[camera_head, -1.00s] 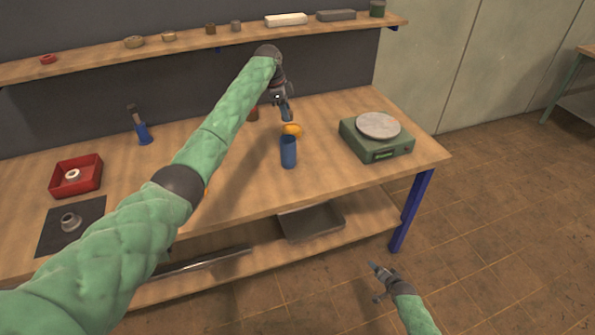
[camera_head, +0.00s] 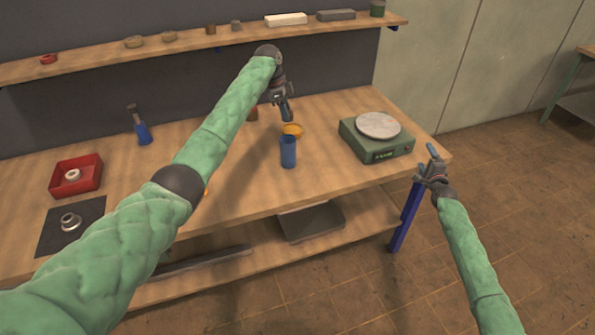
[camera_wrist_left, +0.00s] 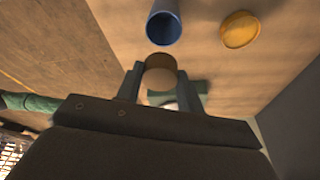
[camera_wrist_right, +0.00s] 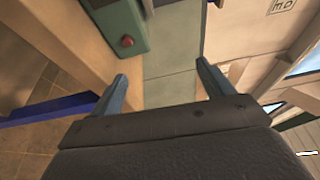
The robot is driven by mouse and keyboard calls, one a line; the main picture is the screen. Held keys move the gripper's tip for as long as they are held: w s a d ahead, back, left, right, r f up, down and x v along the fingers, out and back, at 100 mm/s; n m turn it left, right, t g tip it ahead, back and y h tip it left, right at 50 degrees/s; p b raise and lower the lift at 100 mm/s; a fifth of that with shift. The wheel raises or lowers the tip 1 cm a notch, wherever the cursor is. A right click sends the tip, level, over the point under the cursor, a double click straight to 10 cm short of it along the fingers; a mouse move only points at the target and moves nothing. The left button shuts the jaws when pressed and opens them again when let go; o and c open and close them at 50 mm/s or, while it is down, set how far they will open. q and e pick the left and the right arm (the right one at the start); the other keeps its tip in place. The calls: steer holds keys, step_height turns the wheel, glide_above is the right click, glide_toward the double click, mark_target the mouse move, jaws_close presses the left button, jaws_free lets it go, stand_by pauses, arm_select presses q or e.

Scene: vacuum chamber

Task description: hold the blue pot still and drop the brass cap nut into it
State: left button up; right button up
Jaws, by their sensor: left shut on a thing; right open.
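The blue pot (camera_head: 288,152) stands upright on the bench; its open mouth shows in the left wrist view (camera_wrist_left: 164,27). My left gripper (camera_head: 287,112) is above and behind the pot, fingers downward. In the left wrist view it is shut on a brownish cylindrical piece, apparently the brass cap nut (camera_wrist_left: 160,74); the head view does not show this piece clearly. My right gripper (camera_head: 432,163) is open and empty by the bench's right front corner; its spread fingers show in the right wrist view (camera_wrist_right: 161,72). It is well apart from the pot.
A yellow-orange round dish (camera_head: 292,129) sits just behind the pot. A green scale (camera_head: 377,146) stands to the right. A red tray (camera_head: 76,177), a dark mat (camera_head: 48,243) and a blue-based tool (camera_head: 142,133) are at left. The bench front (camera_head: 330,178) is clear.

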steer(key=w+d+r+m+t, duration=0.1)
steer(key=w+r+m, duration=0.1)
steer(key=r, duration=0.4)
steer(key=w+d+r+m+t, duration=0.1)
steer(key=w+r+m, duration=0.15)
steer(key=r, duration=0.35)
steer(key=m+g+y, duration=0.3)
steer(key=m+y, duration=0.3)
steer(key=m, duration=0.3)
glide_toward(287, 151)
steer(key=w+f, duration=0.3)
steer(key=shift+d+f, duration=0.3)
steer(key=shift+f, duration=0.05)
steer(key=shift+x, duration=6)
steer(key=shift+a, duration=0.1)
